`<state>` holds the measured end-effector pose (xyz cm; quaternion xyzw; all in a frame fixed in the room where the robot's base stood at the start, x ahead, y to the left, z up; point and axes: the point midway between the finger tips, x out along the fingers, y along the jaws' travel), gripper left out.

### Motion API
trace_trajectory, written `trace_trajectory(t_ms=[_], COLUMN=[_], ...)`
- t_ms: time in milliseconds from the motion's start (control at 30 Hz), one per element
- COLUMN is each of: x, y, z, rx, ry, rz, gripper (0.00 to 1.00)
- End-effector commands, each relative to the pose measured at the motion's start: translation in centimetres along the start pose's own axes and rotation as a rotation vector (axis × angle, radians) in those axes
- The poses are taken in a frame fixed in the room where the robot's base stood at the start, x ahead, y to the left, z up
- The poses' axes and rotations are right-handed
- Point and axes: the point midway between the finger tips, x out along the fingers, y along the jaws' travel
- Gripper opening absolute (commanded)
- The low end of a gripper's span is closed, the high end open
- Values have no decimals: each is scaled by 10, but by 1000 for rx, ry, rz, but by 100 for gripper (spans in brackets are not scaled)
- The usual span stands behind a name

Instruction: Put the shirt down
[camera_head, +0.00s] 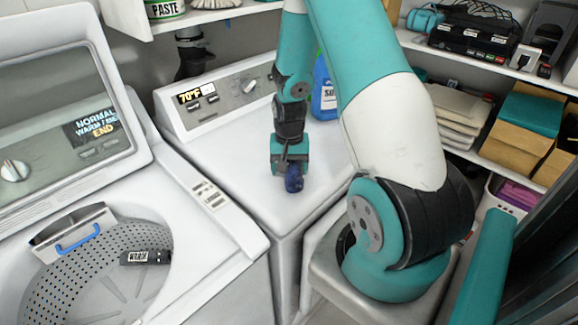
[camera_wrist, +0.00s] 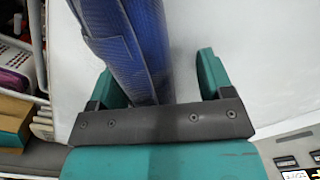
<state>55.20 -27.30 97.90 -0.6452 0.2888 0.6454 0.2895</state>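The shirt is a dark blue rolled bundle (camera_head: 294,178) at the lower end of my gripper (camera_head: 290,158), over the white top of the right-hand machine. In the wrist view the blue shirt (camera_wrist: 128,45) lies between the two teal fingers of my gripper (camera_wrist: 170,75), close to the left finger. A clear gap shows between the shirt and the right finger, so the gripper is open around it. The shirt looks to be at the machine's top surface (camera_head: 230,150), but I cannot tell whether it fully rests there. Its far end is cut off in the wrist view.
A blue bottle (camera_head: 323,90) stands behind my arm on the machine. The open washer (camera_head: 215,245) with its drum is at left. Shelves at right hold folded cloths (camera_head: 455,115) and boxes (camera_head: 520,125). The machine top left of the gripper is clear.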

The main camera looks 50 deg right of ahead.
Motion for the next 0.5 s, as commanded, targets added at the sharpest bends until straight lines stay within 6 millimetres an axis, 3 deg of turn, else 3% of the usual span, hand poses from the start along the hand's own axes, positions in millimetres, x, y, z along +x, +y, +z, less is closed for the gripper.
trace_trajectory(t_ms=[267,500], x=[-6,-44], y=[0,-1], z=[0,-2], rx=[0,0], ry=[1,8], rz=[-1,-3], gripper=[73,73])
